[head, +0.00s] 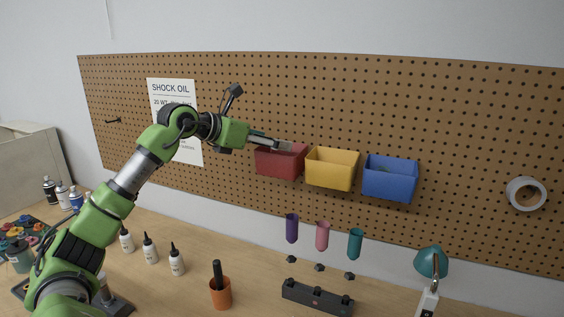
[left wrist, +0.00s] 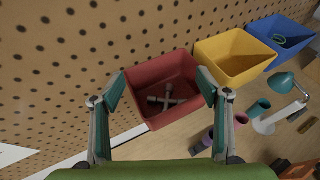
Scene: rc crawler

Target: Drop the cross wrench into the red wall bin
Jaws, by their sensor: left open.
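The red wall bin (head: 279,163) hangs on the pegboard, leftmost of three bins. The cross wrench (left wrist: 168,99) is a grey metal cross lying inside the red bin (left wrist: 150,75) in the left wrist view; in the head view it cannot be seen. My left gripper (head: 284,145) is at the top of the red bin. In the left wrist view its two fingers (left wrist: 161,88) are spread wide on either side of the bin, with nothing held between them. My right gripper is in neither view.
A yellow bin (head: 331,170) and a blue bin (head: 390,178) hang to the right of the red one. Below are coloured cups, a dark block (head: 317,298), an orange cup (head: 220,292) and white bottles on the bench. A teal lamp (head: 431,262) stands at the right.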

